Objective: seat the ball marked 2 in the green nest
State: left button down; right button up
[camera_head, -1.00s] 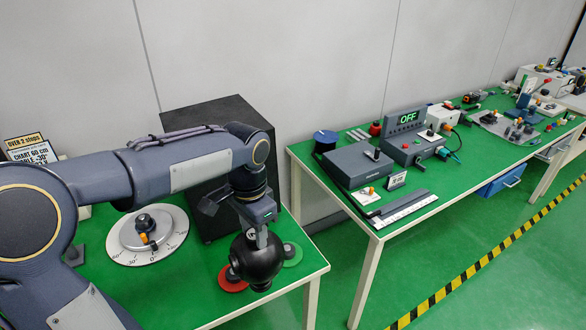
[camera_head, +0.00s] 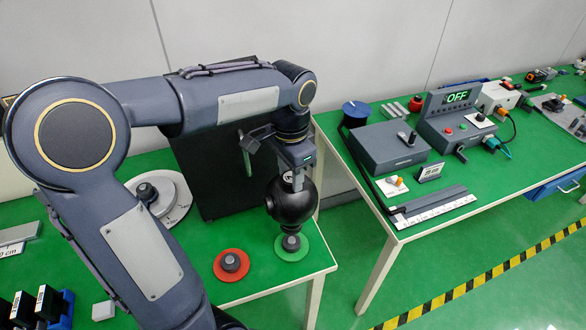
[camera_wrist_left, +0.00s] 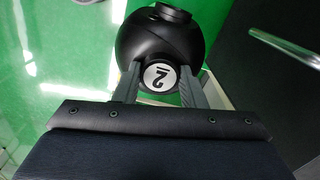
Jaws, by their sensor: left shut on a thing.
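My left gripper (camera_head: 297,184) is shut on the black ball (camera_head: 291,203) and points down with it. In the left wrist view the ball (camera_wrist_left: 150,38) sits between the two grey fingers, and its white disc marked 2 (camera_wrist_left: 160,77) faces the camera. The green nest (camera_head: 291,250) is a green disc with a dark post, near the table's right edge. In the head view the ball appears right above this post; I cannot tell whether they touch. My right gripper is not in view.
A red nest (camera_head: 231,263) with a similar dark post lies left of the green one. A dark box (camera_head: 215,170) stands behind the ball. A round dial (camera_head: 172,200) is at the left. A second green table (camera_head: 451,210) with devices stands across a gap.

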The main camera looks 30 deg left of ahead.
aim_at(291, 191)
pick_arm(q)
jog(key=shift+w+r, duration=0.1)
notch_tip(291, 191, down, 6)
jog(key=b, duration=0.3)
jog(key=shift+r+b, duration=0.25)
jog(key=shift+b, duration=0.15)
jog(key=shift+f, duration=0.25)
dwell(1.7)
jog(key=shift+f+b, duration=0.5)
jog(key=shift+f, duration=0.5)
jog(key=c, duration=0.8)
grip_release()
jog(key=shift+c, duration=0.2)
